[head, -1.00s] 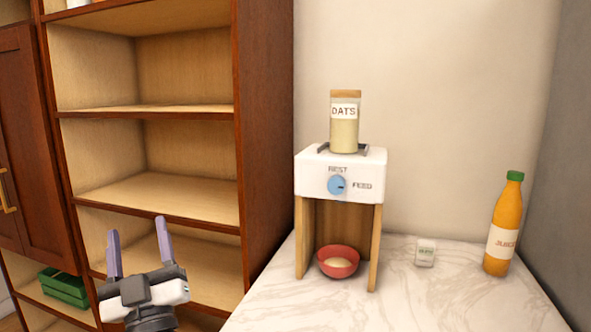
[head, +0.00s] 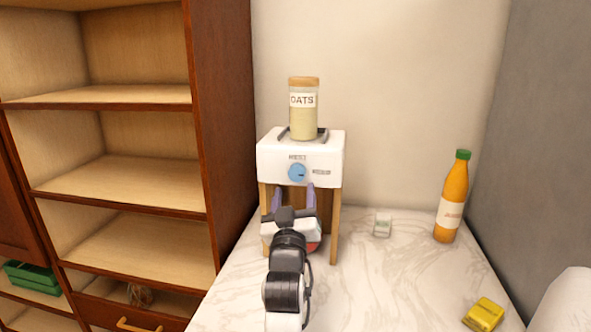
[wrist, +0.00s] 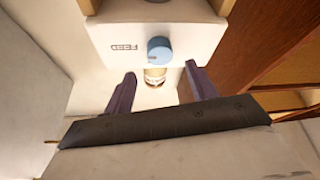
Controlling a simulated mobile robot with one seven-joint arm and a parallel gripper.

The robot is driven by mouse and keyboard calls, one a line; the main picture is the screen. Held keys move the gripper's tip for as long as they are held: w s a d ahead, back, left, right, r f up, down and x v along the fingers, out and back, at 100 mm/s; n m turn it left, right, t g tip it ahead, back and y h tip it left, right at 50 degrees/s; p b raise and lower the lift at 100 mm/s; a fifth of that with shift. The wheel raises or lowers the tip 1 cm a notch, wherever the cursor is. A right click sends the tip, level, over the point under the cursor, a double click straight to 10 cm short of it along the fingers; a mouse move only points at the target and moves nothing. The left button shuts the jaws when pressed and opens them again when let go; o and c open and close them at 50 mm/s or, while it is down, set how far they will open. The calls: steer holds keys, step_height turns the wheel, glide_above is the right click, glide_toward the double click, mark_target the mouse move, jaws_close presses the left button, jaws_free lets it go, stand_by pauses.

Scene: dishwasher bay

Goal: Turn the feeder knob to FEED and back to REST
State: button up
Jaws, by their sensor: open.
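The feeder (head: 330,160) is a white box on wooden legs on the marble counter. Its round blue knob (head: 297,172) sits on the front face, below the REST label and left of the FEED label. The knob's small dark mark appears to face FEED. In the wrist view the knob (wrist: 159,50) and FEED label are upside down. My gripper (head: 294,190) is open and empty, in front of and just below the knob in the head view. Its purple fingers show apart in the wrist view (wrist: 160,75), the knob beyond them and not between them.
An oats jar (head: 303,120) stands on the feeder. My gripper mostly hides the red bowl (head: 314,246) beneath it. A small white item (head: 382,223), a juice bottle (head: 453,200) and a yellow object (head: 484,314) stand right. A wooden shelf (head: 225,130) rises at left.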

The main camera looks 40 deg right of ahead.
mark_target(296, 174)
steer(key=p+x, duration=0.1)
steer(key=x, duration=0.4)
steer(key=shift+w+d+r+p, duration=0.1)
steer(key=shift+w+d+p, duration=0.05)
steer(key=shift+w+p, duration=0.2)
steer(key=c, duration=1)
steer(key=shift+s, duration=0.1)
